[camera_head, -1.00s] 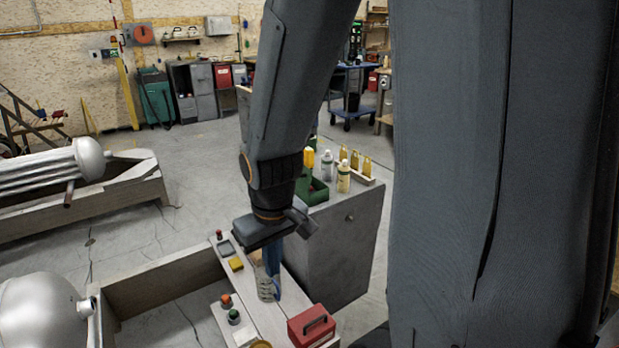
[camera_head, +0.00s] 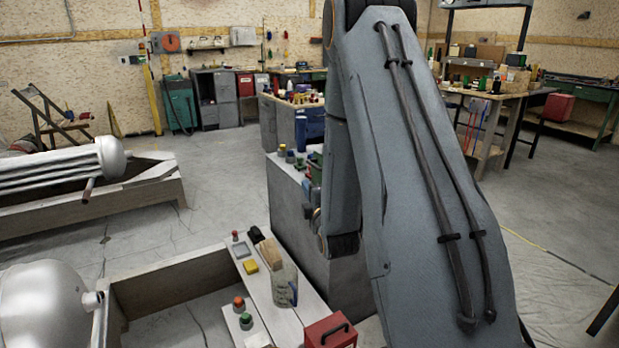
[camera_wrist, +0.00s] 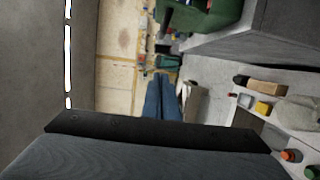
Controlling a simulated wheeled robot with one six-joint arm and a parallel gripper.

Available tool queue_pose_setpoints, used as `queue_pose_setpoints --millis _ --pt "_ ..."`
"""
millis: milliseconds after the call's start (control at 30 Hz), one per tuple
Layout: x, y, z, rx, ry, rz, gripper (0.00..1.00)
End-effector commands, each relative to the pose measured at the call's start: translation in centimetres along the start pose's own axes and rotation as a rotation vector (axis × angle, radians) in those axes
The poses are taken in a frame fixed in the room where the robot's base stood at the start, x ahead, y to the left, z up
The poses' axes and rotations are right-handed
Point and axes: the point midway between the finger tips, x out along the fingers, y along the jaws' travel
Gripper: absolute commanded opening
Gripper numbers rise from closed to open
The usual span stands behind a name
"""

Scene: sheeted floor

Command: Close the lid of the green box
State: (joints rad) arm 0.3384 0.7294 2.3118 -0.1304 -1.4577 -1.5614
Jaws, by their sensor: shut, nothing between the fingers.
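The green box (camera_wrist: 205,20) shows at the top of the wrist view, cut by the frame edge, on the grey cabinet. In the head view only a small part of the green box (camera_head: 315,168) shows, with my arm in front of it; how its lid stands cannot be made out. My gripper (camera_wrist: 164,98) shows in the wrist view as blue fingers that are together and empty. They are apart from the box, which lies to one side of them. In the head view my arm hides the fingers, or they cannot be told apart from the blue shapes behind.
The grey cabinet (camera_head: 290,215) stands behind the bench (camera_head: 265,290), which has buttons, a clear jug (camera_head: 285,280) and a red box (camera_head: 330,332). Metal tanks in wooden frames lie at left. Open floor (camera_head: 215,195) lies left of the cabinet.

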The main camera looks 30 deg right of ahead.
Motion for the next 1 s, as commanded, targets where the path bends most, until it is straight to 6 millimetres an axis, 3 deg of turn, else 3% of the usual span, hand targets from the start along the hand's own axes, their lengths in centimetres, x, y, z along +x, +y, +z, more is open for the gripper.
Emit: queue_pose_setpoints --millis 267,667,800,1000 --pt "2.7 0.3 0.2 -0.019 -0.001 0.022 0.00" --pt "10.4 0.5 0.2 -0.017 -0.002 0.021 0.00" --pt "10.6 0.4 2.6 -0.017 -0.006 0.018 0.00" --pt "10.9 0.5 4.0 -0.016 -0.004 0.019 0.00"
